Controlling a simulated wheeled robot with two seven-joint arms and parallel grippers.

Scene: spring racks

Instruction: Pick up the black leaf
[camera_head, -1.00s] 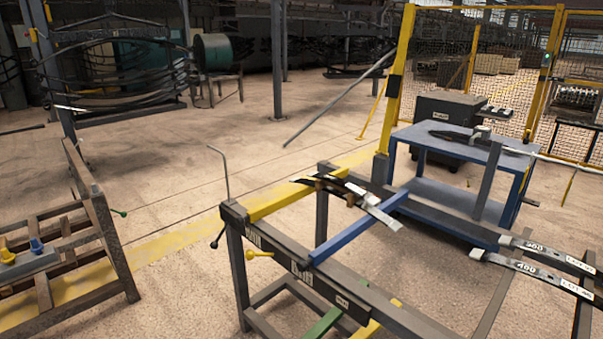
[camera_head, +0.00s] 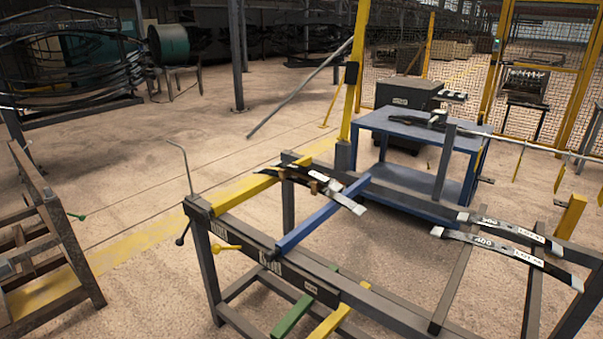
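Neither of my grippers is in view. Two long black leaves with pale ends lie side by side on the right part of the rack. The nearer leaf (camera_head: 508,256) bears a label that seems to read 400. The farther leaf (camera_head: 512,232) has a similar label. Another dark leaf piece (camera_head: 333,191) with a pale end lies across the rack's yellow and blue bars, with brown blocks beside it. I cannot tell which of these is the task's leaf.
The rack's dark front rail (camera_head: 262,258) has yellow and green crossbars. Behind it stands a blue table (camera_head: 402,124) with a dark item on top. A rusty frame (camera_head: 62,245) stands at left. The floor between (camera_head: 130,180) is clear. A yellow-framed mesh fence closes the back right.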

